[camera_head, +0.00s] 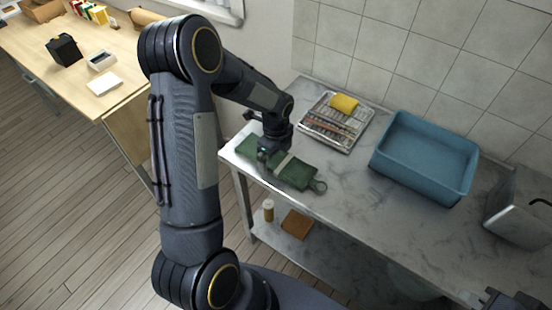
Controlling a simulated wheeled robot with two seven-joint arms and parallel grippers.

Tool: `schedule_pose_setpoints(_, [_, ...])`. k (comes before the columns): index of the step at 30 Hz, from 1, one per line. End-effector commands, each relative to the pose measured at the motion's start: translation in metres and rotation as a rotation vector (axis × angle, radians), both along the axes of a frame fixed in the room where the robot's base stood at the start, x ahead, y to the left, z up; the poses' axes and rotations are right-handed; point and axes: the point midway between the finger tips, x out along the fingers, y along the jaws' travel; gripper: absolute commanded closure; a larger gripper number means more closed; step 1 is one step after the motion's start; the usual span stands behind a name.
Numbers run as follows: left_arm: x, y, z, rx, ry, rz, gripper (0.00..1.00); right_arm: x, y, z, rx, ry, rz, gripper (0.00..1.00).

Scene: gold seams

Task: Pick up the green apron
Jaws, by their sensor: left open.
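The green apron (296,174) lies folded in a flat bundle near the left front edge of the marble-topped counter (350,198). A pale band runs across its middle and a loop shows at its right end. My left gripper (267,153) is open, over the left part of the apron, with its fingertips partly hidden against the dark cloth. I cannot tell whether it touches the apron. Part of what appears to be my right gripper (508,300) shows at the bottom right edge, away from the apron; its fingers are not clear.
A metal rack tray (322,140) with a yellow sponge (344,103) stands behind the apron. A blue basin (425,157) and a grey metal container (520,210) stand to the right. A small jar (268,210) and a brown block (296,224) sit on the lower shelf. A wooden desk (100,60) is at left.

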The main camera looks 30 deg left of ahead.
Motion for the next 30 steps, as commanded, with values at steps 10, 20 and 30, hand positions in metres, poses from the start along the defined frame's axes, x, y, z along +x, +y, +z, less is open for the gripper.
schedule_pose_setpoints(10, [-0.0002, 0.0001, -0.0030, 0.000, 0.000, 0.001, 0.10, 0.0000, 0.0001, 0.0001, 0.000, 0.000, 0.000, 1.00])
schedule_pose_setpoints(20, [0.0001, 0.0001, -0.0024, 0.000, -0.001, 0.001, 0.49, 0.0000, 0.0000, 0.0002, 0.000, 0.000, 0.000, 1.00])
schedule_pose_setpoints(30, [0.0008, 0.0002, 0.0042, 0.001, -0.004, 0.001, 0.49, 0.0000, 0.0000, -0.0002, 0.000, 0.000, 0.000, 1.00])
